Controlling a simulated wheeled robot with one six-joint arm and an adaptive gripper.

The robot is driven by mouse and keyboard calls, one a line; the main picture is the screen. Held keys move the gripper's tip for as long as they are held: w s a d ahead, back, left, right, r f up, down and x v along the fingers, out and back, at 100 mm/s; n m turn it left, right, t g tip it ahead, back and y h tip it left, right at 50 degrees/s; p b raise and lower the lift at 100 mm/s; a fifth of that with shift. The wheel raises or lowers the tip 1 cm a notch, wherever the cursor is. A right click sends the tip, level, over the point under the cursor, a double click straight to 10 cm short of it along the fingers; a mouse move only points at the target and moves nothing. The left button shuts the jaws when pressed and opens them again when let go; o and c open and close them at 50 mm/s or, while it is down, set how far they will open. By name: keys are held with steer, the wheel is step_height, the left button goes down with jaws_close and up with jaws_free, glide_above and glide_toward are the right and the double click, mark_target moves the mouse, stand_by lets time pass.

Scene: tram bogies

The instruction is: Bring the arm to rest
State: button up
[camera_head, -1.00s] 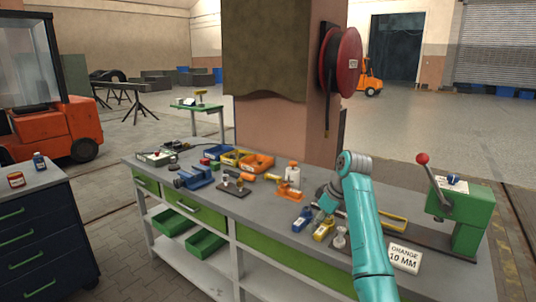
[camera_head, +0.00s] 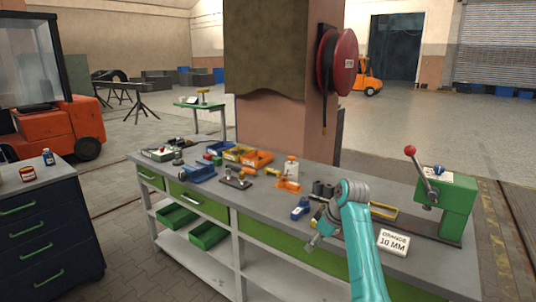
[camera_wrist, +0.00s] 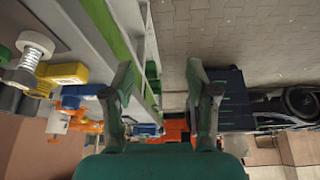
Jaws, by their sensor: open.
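My arm is teal with a grey wrist. My gripper (camera_head: 318,240) is at the front edge of the workbench (camera_head: 275,205) in the head view, pointing down and left. In the wrist view my gripper (camera_wrist: 160,78) has its two fingers wide apart with nothing between them. Beyond the fingers are the bench's front edge and the paved floor.
Close to the gripper on the bench are a blue block (camera_head: 300,209), a yellow part (camera_wrist: 65,73) and a bolt-like metal piece (camera_wrist: 34,47). A drawer cabinet (camera_head: 45,230) is left.

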steer(key=s+f+m+t, duration=0.15)
steer(key=s+f, duration=0.35)
steer(key=f, duration=0.6)
steer(key=s+f+m+t, duration=0.15)
steer(key=s+f, duration=0.35)
steer(key=f, duration=0.6)
steer(key=s+d+f+m+t+h, duration=0.1)
steer(key=s+f+m, duration=0.1)
steer(key=s+f, duration=0.6)
steer(key=s+d+f+m+t+h, duration=0.1)
steer(key=s+f+t, duration=0.15)
steer(key=s, duration=1.05)
steer(key=s+d+r+m+t+h, duration=0.1)
steer(key=s+r, duration=0.1)
steer(key=s, duration=0.9)
steer(key=s+r+m+t, duration=0.1)
steer(key=s+r+m, duration=0.15)
steer(key=s, duration=0.85)
steer(key=s+r+t, duration=0.3)
steer(key=s+r, duration=1.1)
steer(key=r, duration=0.4)
steer(key=shift+s+d+r+h, duration=0.2)
steer(key=shift+d+r+h, duration=0.05)
steer(key=shift+r+h, duration=0.1)
